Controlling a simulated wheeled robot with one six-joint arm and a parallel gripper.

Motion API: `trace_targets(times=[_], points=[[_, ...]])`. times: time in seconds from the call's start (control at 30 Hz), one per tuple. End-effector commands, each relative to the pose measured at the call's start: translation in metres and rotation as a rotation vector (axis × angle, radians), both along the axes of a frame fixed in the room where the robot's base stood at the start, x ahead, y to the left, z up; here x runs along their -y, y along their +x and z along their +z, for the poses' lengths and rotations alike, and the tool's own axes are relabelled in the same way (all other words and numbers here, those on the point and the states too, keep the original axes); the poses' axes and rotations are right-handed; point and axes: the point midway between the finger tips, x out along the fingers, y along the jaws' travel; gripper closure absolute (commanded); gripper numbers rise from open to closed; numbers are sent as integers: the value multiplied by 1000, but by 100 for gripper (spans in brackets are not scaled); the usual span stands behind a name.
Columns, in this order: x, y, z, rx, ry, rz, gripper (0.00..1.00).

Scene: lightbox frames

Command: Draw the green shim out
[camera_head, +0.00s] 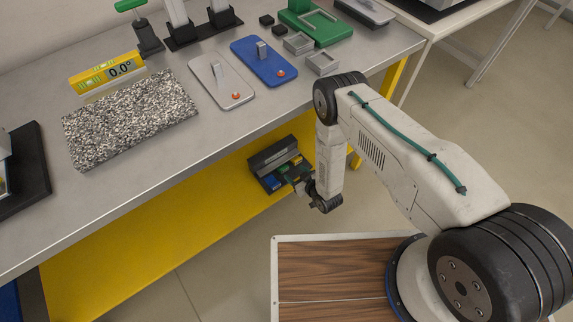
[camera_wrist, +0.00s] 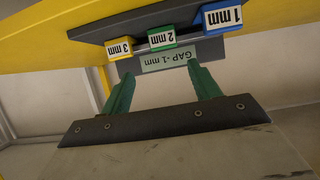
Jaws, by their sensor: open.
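The green shim (camera_wrist: 162,39), labelled "2 mm", sits in a dark holder (camera_wrist: 150,19) between a yellow "3 mm" shim (camera_wrist: 119,48) and a blue "1 mm" shim (camera_wrist: 222,17). The labels appear upside down in the wrist view. My gripper (camera_wrist: 161,80) has two green fingers spread apart, with nothing between them. The fingertips are close to the holder, below the green shim in the picture and apart from it. In the head view, the holder (camera_head: 273,157) is under the bench, and my gripper (camera_head: 303,186) is just right of it.
A pale "GAP -1 mm" plate (camera_wrist: 170,60) shows between the fingertips and the shims. The grey bench top (camera_head: 190,140) overhangs the yellow lower shelf (camera_head: 150,240). A granite block (camera_head: 130,118) and a yellow level (camera_head: 106,73) are on top.

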Motion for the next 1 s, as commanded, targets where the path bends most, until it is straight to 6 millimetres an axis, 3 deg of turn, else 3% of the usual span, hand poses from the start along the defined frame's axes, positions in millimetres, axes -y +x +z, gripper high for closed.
trace_targets(times=[0.17, 0.6, 1.0], points=[[-2, -15, -12, 38, 32, 10, 38], [-33, 32, -36, 42, 34, 9, 38], [-39, 42, -41, 39, 33, 6, 38]])
